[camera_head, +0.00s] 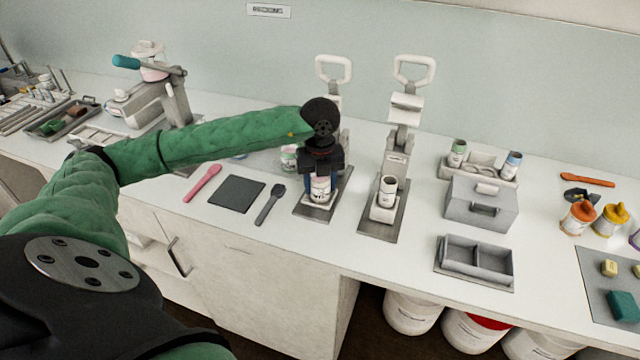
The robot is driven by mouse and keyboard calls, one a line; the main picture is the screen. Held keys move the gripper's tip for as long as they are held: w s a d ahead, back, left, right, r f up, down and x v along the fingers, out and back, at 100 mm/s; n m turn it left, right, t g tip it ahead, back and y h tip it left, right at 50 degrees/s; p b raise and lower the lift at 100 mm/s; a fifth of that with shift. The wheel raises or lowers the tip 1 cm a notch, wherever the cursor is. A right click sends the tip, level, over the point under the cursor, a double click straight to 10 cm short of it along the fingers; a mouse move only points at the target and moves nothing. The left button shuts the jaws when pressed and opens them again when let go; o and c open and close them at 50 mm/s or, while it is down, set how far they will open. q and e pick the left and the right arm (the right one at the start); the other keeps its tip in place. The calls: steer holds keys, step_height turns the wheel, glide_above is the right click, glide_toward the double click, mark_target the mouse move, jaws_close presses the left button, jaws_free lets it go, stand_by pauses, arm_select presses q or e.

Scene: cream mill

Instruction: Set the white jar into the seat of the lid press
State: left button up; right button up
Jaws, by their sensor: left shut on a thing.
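My left gripper (320,176) points down over the base plate of the left-hand press (341,184) and is shut on the white jar (320,189). The jar is upright, with its upper part hidden between the fingers. It is at the white seat (317,199) of this press; I cannot tell whether it rests in the seat or hangs just above it. My wrist hides most of the press column; its white loop handle (333,62) shows above. My right gripper is not in view.
A similar press (399,135) stands close on the right with a pale cup (388,188) on its seat. A dark square mat (237,193), a pink spatula (203,183) and a dark spatula (270,204) lie left. A grey box (482,208) and divided tray (475,263) stand right.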

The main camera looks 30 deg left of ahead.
arm_select(q)
steer(key=shift+f+b, duration=0.2)
steer(key=shift+b, duration=0.25)
stand_by(0.3)
stand_by(0.3)
steer(key=o, duration=1.1)
steer(key=shift+r, duration=0.1)
steer(key=shift+r+p, duration=0.9)
steer(key=shift+r, duration=2.05)
